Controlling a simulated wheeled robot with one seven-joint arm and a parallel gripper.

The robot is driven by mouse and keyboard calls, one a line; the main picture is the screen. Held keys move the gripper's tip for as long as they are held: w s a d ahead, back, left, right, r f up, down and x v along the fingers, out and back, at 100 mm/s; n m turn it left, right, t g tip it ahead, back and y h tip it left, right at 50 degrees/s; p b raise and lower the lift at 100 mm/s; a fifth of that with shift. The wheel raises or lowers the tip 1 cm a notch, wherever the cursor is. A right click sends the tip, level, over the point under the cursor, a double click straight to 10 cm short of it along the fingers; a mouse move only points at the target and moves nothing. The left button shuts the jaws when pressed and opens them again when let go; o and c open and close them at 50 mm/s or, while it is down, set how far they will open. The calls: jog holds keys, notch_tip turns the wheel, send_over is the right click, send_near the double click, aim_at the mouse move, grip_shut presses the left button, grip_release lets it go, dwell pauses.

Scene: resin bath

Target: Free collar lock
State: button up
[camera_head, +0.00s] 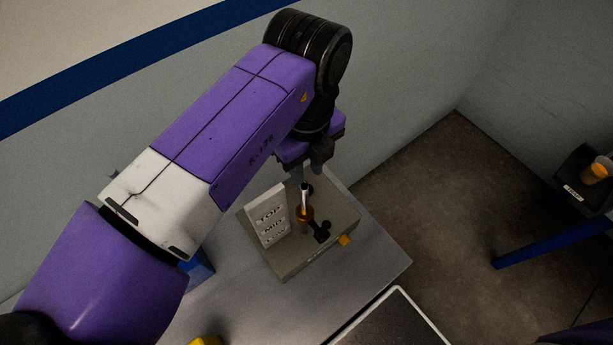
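A grey fixture block (290,262) stands on the table, with an upright plate (268,220) marked TOP, MID and a lower line too small to read. A shiny metal post (305,193) rises from it, with an orange-gold collar (305,213) around it. A black lever or knob (321,232) sits beside the collar at lower right; I cannot tell whether it is the lock or how it is set. My gripper (310,168) points down just above the post's top. Its fingers are dark and partly hidden, so their opening is unclear.
A yellow knob (345,240) sticks out at the block's right edge. A blue object (200,268) is partly hidden behind my arm. A dark framed tray (390,325) lies at the bottom. The grey table (375,262) is bare right of the block; a wall stands behind.

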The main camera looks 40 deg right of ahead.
aim_at(307, 185)
jog(key=shift+f, duration=2.4)
grip_shut()
